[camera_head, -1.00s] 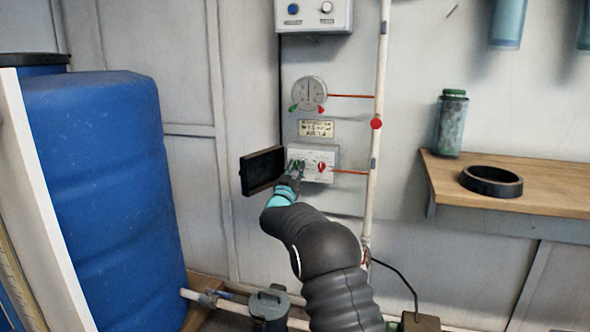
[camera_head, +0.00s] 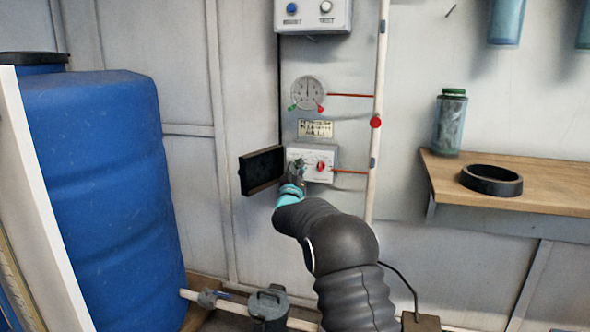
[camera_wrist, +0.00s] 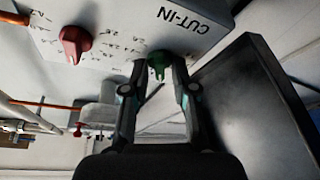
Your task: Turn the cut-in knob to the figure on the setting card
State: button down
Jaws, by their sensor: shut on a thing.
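The control box (camera_head: 326,152) is on the wall, with its dark cover (camera_head: 262,170) swung open to the left. The wrist view shows the box face (camera_wrist: 125,25) marked CUT-IN, with a green knob (camera_wrist: 158,58) and a red knob (camera_wrist: 75,42) on it. The red knob also shows in the head view (camera_head: 320,167). My gripper (camera_wrist: 160,72) is shut on the green knob, which lies between its fingertips; in the head view my gripper (camera_head: 297,172) covers the box's left part. The setting card (camera_head: 315,129) is above the box, its writing too small to read.
A round gauge (camera_head: 308,93) with green and red markers is above the card. A white pipe (camera_head: 375,150) runs down to the right of the box. A blue tank (camera_head: 100,190) stands at left, a wooden shelf (camera_head: 540,190) at right.

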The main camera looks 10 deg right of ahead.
jog(key=shift+r+n+y, duration=0.1)
jog(key=shift+n+y, duration=0.3)
jog(key=shift+n, duration=0.2)
jog(key=c, duration=1.2)
grip_release()
jog(key=shift+a, duration=0.1)
jog(key=shift+c, duration=0.2)
jog(key=v, duration=1.2)
